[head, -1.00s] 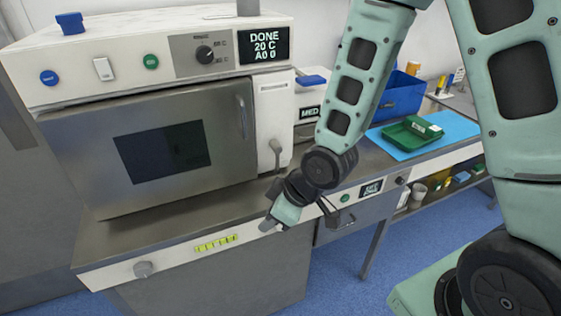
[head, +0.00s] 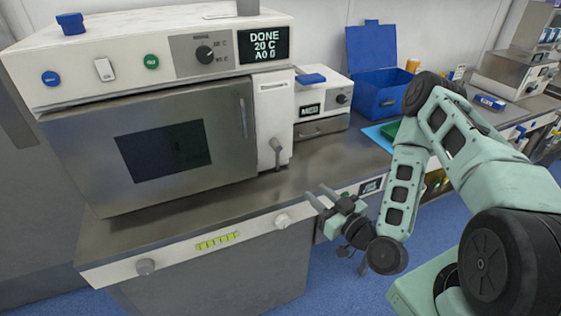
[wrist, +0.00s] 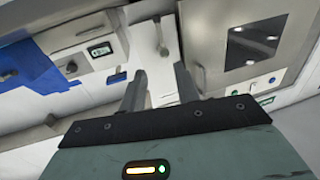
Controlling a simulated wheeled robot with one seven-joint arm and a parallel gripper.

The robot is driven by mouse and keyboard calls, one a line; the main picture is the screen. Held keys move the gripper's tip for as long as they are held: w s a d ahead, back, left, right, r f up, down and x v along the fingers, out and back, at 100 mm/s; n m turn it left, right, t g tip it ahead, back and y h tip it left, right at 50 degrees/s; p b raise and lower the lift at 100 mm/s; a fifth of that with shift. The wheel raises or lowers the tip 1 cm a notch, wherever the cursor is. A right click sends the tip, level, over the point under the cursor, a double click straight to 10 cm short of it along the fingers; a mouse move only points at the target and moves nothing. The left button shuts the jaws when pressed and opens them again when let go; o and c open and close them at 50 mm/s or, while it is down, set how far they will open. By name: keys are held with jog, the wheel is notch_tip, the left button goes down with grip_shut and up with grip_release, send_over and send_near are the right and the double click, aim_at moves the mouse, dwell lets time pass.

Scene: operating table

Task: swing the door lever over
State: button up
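The door lever (head: 276,154) is a grey handle on the white panel (head: 273,112) at the right of the steel oven door (head: 165,150). In the head view it hangs down from its pivot. It also shows in the wrist view (wrist: 160,38), ahead of my fingers. My gripper (head: 319,195) is in front of the counter edge, to the right of the lever and lower in the picture, apart from it. In the wrist view its two fingers (wrist: 160,88) stand apart with nothing between them.
A smaller white unit (head: 322,95) stands right of the oven, with an open blue box (head: 385,92) beyond. The steel counter before the oven is bare.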

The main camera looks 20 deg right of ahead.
jog(key=w+a+b, duration=0.1)
jog(key=w+b, duration=0.1)
jog(key=w, duration=0.3)
jog(key=w+a+b, duration=0.1)
jog(key=w+b, duration=0.1)
jog(key=w, duration=0.3)
jog(key=w+a+b, duration=0.1)
jog(key=w+b, duration=0.1)
jog(key=w, duration=0.3)
jog(key=shift+w+a+r+b, duration=0.1)
jog(key=shift+w+b, duration=0.15)
jog(key=shift+b, duration=0.1)
jog(key=shift+w+a, duration=0.15)
jog(key=shift+w, duration=0.5)
grip_shut()
